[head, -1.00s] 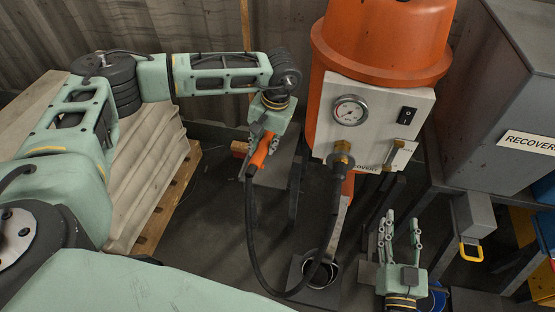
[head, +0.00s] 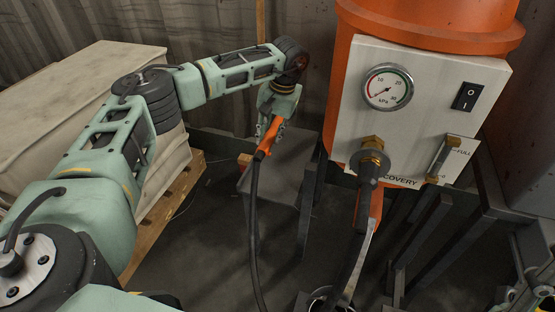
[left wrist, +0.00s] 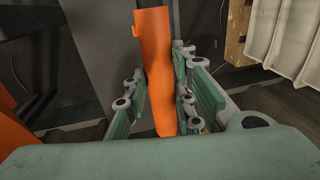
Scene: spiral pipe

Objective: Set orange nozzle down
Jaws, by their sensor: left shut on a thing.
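The orange nozzle (head: 268,139) is held by my left gripper (head: 264,135), above or at the grey stand (head: 284,185). I cannot tell whether the nozzle touches the stand. A black hose hangs from the nozzle's lower end. In the left wrist view the orange nozzle (left wrist: 153,60) lies between the green finger pads of my left gripper (left wrist: 165,95), which is shut on it. My right gripper (head: 528,285) is only partly in the head view, cut off at the lower right edge, so its state is unclear.
The orange vacuum unit (head: 430,25) with its gauge panel (head: 425,70) stands right of the stand. The black hose (head: 254,215) hangs in front of the stand. A pallet with pale sacks (head: 95,75) is at the left, with a corrugated wall behind.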

